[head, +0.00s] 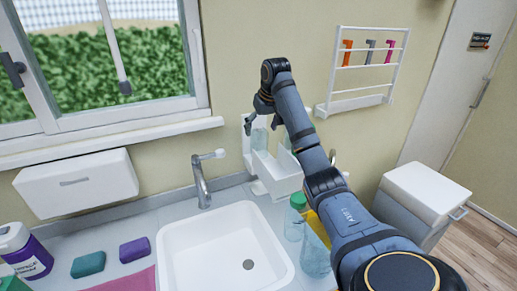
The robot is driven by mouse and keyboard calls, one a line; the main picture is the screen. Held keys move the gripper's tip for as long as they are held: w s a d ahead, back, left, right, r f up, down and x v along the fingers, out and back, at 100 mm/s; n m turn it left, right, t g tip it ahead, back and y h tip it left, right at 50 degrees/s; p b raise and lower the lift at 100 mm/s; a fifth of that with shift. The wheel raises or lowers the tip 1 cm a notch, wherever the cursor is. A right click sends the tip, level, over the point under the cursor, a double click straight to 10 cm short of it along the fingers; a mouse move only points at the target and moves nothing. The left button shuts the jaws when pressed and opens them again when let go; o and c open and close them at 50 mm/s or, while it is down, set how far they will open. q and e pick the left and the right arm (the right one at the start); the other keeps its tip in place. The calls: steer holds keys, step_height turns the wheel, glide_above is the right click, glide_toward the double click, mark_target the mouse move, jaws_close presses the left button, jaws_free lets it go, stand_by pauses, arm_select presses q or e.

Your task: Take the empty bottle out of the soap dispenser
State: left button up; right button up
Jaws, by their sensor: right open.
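The white soap dispenser (279,178) is on the wall behind the sink's right side, with its front part standing out from the back plate. A pale, see-through bottle (259,138) shows in it, partly hidden by my right gripper. I cannot tell how full it is. My right gripper (259,122) is open at the dispenser's top, its fingers pointing down around or just in front of the bottle's upper part. I cannot tell whether they touch it. My left gripper is out of view.
The white sink (222,255) and tap (201,180) lie left of the dispenser. Clear bottles, one green-capped (295,218), and a yellow item (317,226) stand right of the sink, close to my right arm. A wall rack (352,103) hangs at the right.

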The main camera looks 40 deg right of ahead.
mark_target(261, 132)
steer(key=shift+w+d+f+p, duration=0.2)
steer(key=shift+f+p, duration=0.15)
steer(key=shift+f, duration=0.05)
steer(key=shift+w+d+f+p, duration=0.15)
steer(key=shift+d+f+p, duration=0.05)
steer(key=shift+f+p, duration=0.2)
steer(key=x, duration=0.2)
steer(key=shift+w+d+f, duration=0.1)
steer(key=shift+w+f, duration=0.05)
steer(key=shift+f, duration=0.1)
steer(key=shift+w+f, duration=0.15)
steer(key=shift+f, duration=0.05)
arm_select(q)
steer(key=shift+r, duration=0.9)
arm_select(e)
steer(key=shift+r, duration=0.1)
steer(key=shift+c, duration=1.3)
steer(key=c, duration=1)
